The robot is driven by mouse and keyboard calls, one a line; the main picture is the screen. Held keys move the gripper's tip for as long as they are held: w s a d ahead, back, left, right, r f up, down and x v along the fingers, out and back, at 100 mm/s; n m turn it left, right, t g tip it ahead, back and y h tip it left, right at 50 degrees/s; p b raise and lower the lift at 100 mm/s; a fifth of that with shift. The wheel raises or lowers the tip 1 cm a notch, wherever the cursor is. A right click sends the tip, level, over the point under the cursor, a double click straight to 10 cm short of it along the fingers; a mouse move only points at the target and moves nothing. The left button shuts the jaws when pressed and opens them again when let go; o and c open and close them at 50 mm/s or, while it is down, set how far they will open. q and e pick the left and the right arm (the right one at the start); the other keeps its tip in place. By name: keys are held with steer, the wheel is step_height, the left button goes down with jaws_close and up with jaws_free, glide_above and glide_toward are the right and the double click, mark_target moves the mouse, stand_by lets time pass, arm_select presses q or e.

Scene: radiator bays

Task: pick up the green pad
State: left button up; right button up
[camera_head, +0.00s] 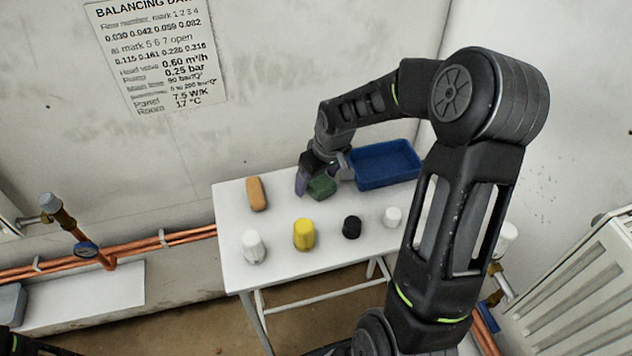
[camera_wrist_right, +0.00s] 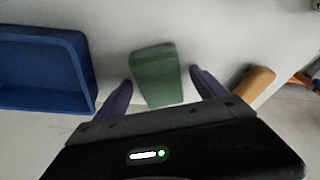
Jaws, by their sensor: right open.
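The green pad (camera_head: 321,188) lies on the white table near its back edge, left of the blue tray. It also shows in the right wrist view (camera_wrist_right: 157,74), between and ahead of the purple fingers. My right gripper (camera_head: 323,178) is over the pad, open, with one finger to each side; in the right wrist view the fingers (camera_wrist_right: 161,88) stand apart from it with gaps. Part of the pad is hidden by the gripper in the head view. My left gripper is not in view.
The blue tray (camera_head: 385,163) is right of the pad; an orange block (camera_head: 256,194) is to its left. Nearer the front stand a white knob (camera_head: 253,247), a yellow knob (camera_head: 303,234), a black knob (camera_head: 351,227) and a smaller white knob (camera_head: 392,216). The wall is close behind.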

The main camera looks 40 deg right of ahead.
steer(key=shift+c, duration=0.3)
steer(key=c, duration=1.4)
